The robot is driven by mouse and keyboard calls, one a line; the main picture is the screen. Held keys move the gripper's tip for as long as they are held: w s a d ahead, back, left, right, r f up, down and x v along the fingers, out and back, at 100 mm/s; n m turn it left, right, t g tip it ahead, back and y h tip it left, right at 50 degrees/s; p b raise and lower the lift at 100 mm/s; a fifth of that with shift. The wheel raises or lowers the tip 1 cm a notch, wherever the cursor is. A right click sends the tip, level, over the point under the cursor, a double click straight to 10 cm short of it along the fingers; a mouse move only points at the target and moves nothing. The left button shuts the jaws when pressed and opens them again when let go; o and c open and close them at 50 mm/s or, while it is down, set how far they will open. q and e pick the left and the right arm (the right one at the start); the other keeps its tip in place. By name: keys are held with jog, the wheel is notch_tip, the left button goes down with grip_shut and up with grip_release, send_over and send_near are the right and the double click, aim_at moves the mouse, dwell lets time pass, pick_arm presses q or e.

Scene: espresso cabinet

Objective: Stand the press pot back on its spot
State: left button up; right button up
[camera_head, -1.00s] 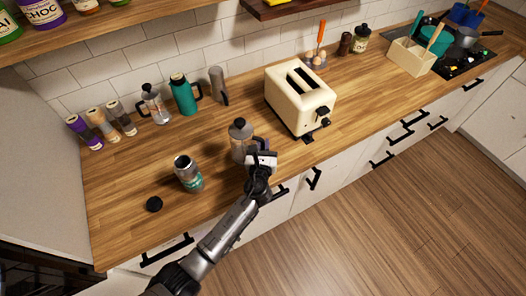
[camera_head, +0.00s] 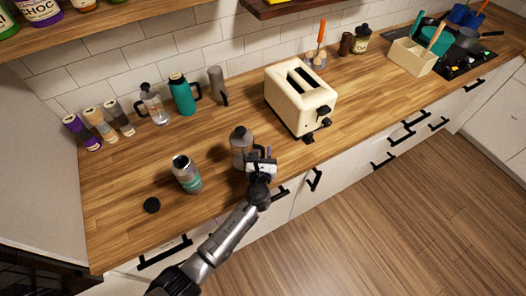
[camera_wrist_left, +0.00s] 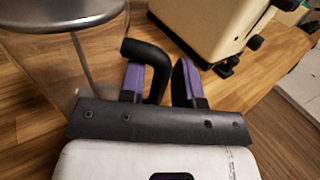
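The press pot (camera_head: 241,150), a glass body with a grey lid, appears upright on the wooden counter in front of the toaster. In the left wrist view its glass side (camera_wrist_left: 60,62) and metal rim fill the upper left, and its black handle (camera_wrist_left: 158,75) shows. My left gripper (camera_head: 262,153) is at the handle side of the pot. In the wrist view its two purple-padded fingers (camera_wrist_left: 160,80) stand apart, with the handle between them and a gap toward the right finger. The pot's base is hidden there. My right gripper is not in view.
A steel canister (camera_head: 187,174) and a black lid (camera_head: 151,205) are to the left. The cream toaster (camera_head: 300,100) is behind right. A second press pot (camera_head: 154,104), teal flask (camera_head: 184,95), grey grinder (camera_head: 218,86) and several tubes (camera_head: 100,125) line the back wall.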

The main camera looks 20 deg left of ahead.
pick_arm(q)
jog(key=shift+o, duration=0.9)
jog(key=shift+r, duration=0.3)
jog(key=p+v, duration=0.1)
jog(key=v, duration=1.1)
jog(key=shift+f, duration=0.15)
jog(key=shift+s+a, duration=0.1)
